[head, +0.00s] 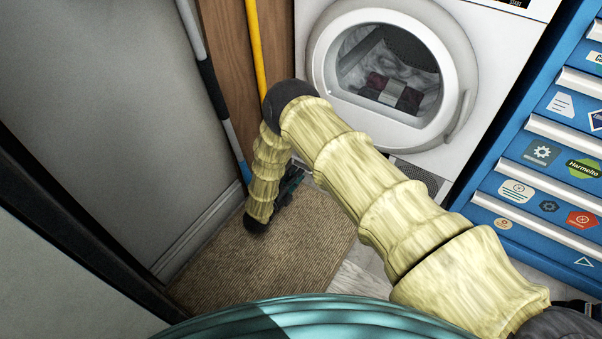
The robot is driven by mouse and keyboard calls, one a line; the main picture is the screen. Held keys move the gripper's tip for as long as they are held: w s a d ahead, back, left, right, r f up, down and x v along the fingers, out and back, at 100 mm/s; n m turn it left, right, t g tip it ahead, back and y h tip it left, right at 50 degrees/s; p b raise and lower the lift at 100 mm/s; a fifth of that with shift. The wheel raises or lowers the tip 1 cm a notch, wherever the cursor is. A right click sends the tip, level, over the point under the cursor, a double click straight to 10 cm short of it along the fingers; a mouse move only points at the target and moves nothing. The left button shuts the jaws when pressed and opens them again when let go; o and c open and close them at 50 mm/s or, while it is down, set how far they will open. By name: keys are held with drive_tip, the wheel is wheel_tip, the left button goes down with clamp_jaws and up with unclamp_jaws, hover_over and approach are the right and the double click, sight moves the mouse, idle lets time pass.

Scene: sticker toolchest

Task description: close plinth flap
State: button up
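The white front-loading machine (468,160) stands at the top centre, its round door (462,45) shut. Low on its front, a grey perforated panel (420,174) shows beside my arm. It looks like part of the plinth area, but my arm hides much of it, and I cannot tell how far any flap stands open. My gripper (291,186) is small and dark, low over the floor to the left of that panel. Its fingers are too small and dark to tell whether they are open or touch anything.
A blue drawer chest (490,222) with stickers stands close on the right. A brown mat (270,268) covers the floor below my gripper. A yellow pole (256,45) and a grey-white pole (212,85) lean at the left by a grey wall (110,90).

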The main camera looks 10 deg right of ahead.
drive_tip(key=shift+b+x, duration=0.65)
drive_tip(key=shift+x, duration=1.2)
